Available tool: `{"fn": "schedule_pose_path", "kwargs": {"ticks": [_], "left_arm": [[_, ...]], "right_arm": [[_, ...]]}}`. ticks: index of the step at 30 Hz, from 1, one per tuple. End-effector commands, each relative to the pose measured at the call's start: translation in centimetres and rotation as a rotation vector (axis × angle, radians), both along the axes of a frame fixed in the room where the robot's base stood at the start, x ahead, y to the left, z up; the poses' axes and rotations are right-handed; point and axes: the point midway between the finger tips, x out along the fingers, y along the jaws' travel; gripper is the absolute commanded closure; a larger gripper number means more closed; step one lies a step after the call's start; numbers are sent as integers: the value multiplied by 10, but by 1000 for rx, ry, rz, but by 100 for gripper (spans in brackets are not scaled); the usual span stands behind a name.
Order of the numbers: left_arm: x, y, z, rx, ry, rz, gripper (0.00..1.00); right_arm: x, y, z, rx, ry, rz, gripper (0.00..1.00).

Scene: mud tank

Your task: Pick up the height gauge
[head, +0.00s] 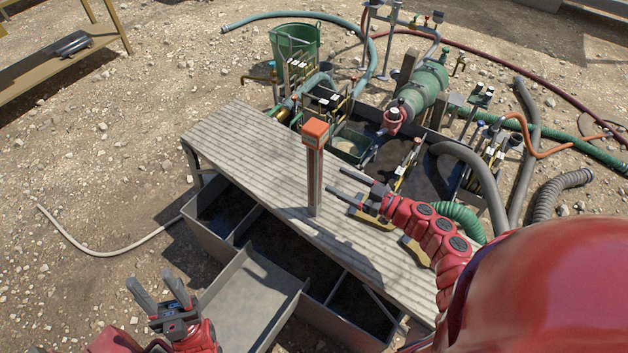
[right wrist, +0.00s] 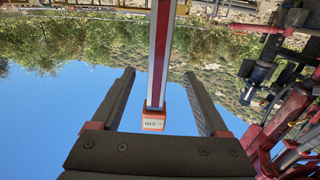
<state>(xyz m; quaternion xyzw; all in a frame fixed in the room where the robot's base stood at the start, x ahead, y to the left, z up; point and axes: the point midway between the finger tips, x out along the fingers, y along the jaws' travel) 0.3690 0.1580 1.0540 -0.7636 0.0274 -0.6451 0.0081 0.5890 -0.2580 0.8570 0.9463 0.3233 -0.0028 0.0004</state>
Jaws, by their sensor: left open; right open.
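The height gauge (head: 314,170) is an upright post with an orange block on top, standing on the grey slatted bench (head: 240,140). In the right wrist view the gauge (right wrist: 161,55) appears upside down, its orange head between the lines of my finger tips. My right gripper (head: 358,187) is open, just right of the post at about mid height, fingers pointing at it; its fingers also show in the right wrist view (right wrist: 159,82). I cannot tell whether the post is between the fingers. My left gripper (head: 158,290) is open and empty, low at the left, away from the gauge.
A dark tank with compartments (head: 215,240) and a grey sloping plate (head: 250,300) lie in front of the bench. Behind it stand a green pump (head: 425,88), valves, hoses and a green bucket (head: 295,42). The bench's left end is clear.

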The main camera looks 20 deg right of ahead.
Motion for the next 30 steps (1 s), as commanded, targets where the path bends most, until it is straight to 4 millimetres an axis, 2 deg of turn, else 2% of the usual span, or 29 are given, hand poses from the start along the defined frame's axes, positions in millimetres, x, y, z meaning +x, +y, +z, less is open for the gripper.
{"fn": "schedule_pose_path", "kwargs": {"ticks": [3, 9, 14, 19, 24, 30], "left_arm": [[0, 0, 8, 0, 0, 0, 50], [0, 0, 12, 0, 0, 0, 50], [0, 0, 14, 0, 0, 0, 50], [0, 0, 23, 0, 0, 0, 50], [0, 0, 25, 0, 0, 0, 50], [0, 0, 24, 0, 0, 0, 50]], "right_arm": [[24, 19, 5, 3, -5, 4, 22], [49, 39, 4, 4, -6, 4, 22], [57, 45, 2, 2, -3, 3, 22], [79, 59, 9, 5, -8, 4, 22], [95, 71, 5, 3, -4, 4, 22], [97, 73, 4, 1, -4, 4, 22]]}}
